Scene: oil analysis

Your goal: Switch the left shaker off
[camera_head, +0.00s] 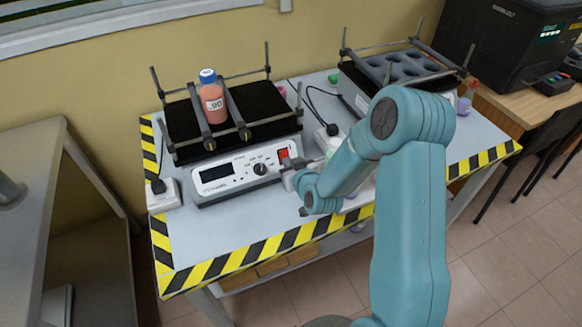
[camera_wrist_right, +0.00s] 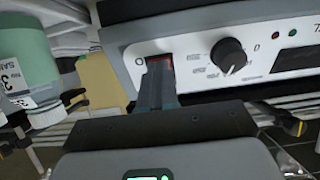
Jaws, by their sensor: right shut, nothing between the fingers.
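The left shaker (camera_head: 238,172) has a black platform and a white front panel with a dark display, a black knob (camera_head: 260,169) and a red switch (camera_head: 283,154). A bottle of orange-red liquid with a blue cap (camera_head: 211,97) stands between its bars. My right gripper (camera_head: 287,167) is shut and empty, at the right end of the panel beside the switch. In the right wrist view the closed fingertips (camera_wrist_right: 160,65) cover most of the red switch, beside the knob (camera_wrist_right: 228,56). I cannot tell whether they touch it or which way it is set. My left gripper is out of view.
A second shaker (camera_head: 390,69) stands at the back right. A white power box (camera_head: 162,196) sits at the table's left. Yellow-black tape (camera_head: 240,262) edges the table (camera_head: 225,225). My right arm hides the table's right middle. The table's front left is clear.

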